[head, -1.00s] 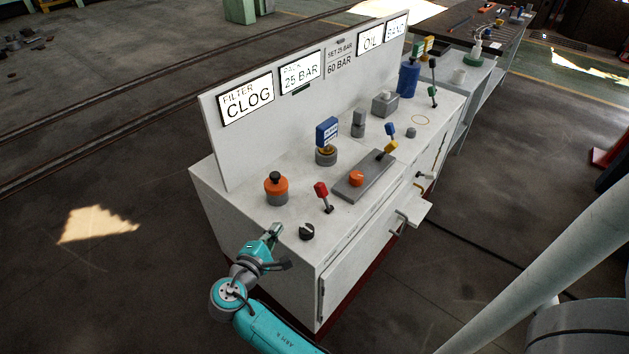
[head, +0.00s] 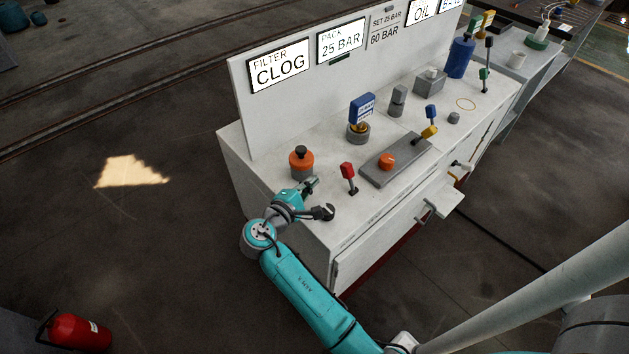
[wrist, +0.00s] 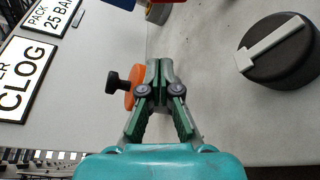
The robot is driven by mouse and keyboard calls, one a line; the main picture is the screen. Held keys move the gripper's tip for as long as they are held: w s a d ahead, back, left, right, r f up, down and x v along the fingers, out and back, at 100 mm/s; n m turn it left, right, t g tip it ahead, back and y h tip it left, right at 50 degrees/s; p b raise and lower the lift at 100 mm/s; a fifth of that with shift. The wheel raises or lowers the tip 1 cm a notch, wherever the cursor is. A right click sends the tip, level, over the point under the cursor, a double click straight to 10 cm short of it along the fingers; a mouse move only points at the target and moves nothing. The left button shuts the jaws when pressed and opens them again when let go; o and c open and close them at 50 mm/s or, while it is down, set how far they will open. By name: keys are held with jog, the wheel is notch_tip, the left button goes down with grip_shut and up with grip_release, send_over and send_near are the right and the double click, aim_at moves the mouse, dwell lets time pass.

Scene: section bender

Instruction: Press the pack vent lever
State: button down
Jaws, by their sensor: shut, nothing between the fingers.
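No label in view names the pack vent lever. A red-headed lever (head: 347,171) stands upright near the front left of the white bench top (head: 262,172), and a lever with yellow and blue parts (head: 430,122) stands farther right. My gripper (head: 313,184) is shut and empty over the near left end of the bench, apart from the red lever. In the wrist view my gripper (wrist: 160,68) partly covers an orange part with a black knob (wrist: 128,84). A sliver of red shows at the top edge there.
The orange and grey unit (head: 301,161) stands just behind my gripper. A black rotary knob with a white bar (wrist: 278,50) sits beside it. The upright panel (head: 240,98) with lit signs edges the back. A red extinguisher (head: 78,331) stands on the floor.

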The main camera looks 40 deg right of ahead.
aim_at(350, 178)
jog(key=x, duration=0.7)
jog(key=shift+d, duration=0.1)
jog(key=shift+s+d, duration=0.1)
jog(key=shift+d, duration=0.15)
jog(key=shift+s+r, duration=0.45)
jog(key=shift+s, duration=0.35)
jog(key=shift+s+r, duration=0.45)
jog(key=shift+s, duration=0.3)
